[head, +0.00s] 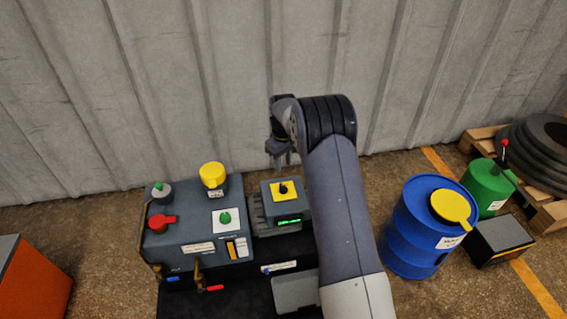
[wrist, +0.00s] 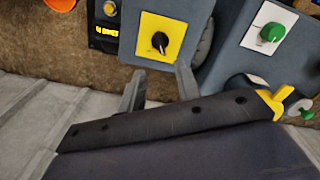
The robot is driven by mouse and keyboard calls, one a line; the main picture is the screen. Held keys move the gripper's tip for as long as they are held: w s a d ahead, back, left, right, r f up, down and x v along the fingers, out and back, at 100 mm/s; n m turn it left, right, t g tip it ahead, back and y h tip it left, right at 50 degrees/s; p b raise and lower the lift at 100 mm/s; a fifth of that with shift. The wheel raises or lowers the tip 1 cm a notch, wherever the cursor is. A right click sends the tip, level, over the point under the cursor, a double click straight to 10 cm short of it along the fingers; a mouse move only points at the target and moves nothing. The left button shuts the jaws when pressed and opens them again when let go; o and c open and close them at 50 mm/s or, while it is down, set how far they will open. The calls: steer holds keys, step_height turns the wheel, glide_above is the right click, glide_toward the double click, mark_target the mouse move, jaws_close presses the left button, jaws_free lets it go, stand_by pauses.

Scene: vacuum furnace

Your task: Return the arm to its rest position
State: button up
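My arm (head: 345,205) rises from the bottom of the head view and bends at the top. My gripper (head: 281,160) points down above the grey box with a yellow panel and black knob (head: 284,189). In the wrist view the two fingers of my gripper (wrist: 158,85) are apart with nothing between them. The black knob on its yellow panel (wrist: 159,42) lies beyond the fingertips, apart from them.
A blue barrel (head: 412,235) stands right of my arm. The corrugated wall (head: 200,80) is behind. An orange cabinet (head: 35,285) stands left.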

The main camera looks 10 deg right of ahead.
mark_target(284, 186)
step_height(284, 186, down, 11)
steer(key=shift+r+b, duration=0.1)
steer(key=shift+b, duration=1.1)
steer(key=shift+m, duration=0.9)
steer(key=m, duration=0.4)
steer(key=m+b, duration=0.1)
steer(key=m, duration=0.5)
step_height(284, 186, up, 11)
steer(key=p, duration=0.2)
stand_by(0.6)
